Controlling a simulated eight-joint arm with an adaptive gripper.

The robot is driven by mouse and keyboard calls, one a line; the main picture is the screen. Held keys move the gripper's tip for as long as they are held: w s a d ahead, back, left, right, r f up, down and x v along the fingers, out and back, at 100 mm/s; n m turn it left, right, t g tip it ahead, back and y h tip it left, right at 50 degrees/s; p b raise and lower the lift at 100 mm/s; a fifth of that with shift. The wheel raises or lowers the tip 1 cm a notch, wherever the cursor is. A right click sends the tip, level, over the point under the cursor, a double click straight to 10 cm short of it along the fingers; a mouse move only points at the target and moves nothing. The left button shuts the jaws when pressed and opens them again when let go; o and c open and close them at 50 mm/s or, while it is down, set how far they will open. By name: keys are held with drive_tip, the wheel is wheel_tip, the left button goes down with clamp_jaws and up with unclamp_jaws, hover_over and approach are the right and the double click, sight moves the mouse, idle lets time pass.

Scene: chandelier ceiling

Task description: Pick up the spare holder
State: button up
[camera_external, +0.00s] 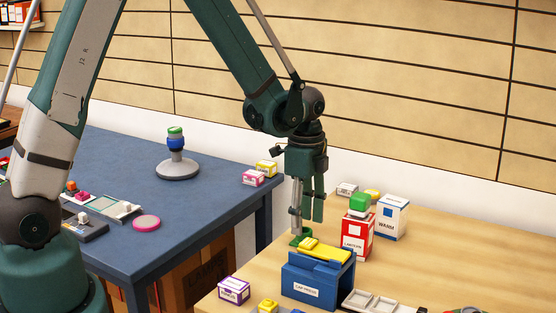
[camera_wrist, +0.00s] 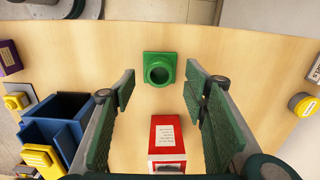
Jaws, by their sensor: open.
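A green holder with a square base and a round opening (camera_wrist: 160,69) stands on the wooden table in the wrist view, just beyond my fingertips and centred between them. It is probably the spare holder. In the external view only part of the green holder (camera_external: 299,239) shows, behind the blue box and below my gripper. My gripper (camera_external: 307,218) points down above the table, its fingers apart. In the wrist view my gripper (camera_wrist: 160,88) is open with nothing between its fingers.
A blue box with a yellow top (camera_external: 317,274) stands in front of the holder. Bare wood surrounds the holder in the wrist view.

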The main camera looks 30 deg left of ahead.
sight(304, 230)
drive_tip(key=shift+f, duration=1.85)
drive_tip(key=c, duration=0.9)
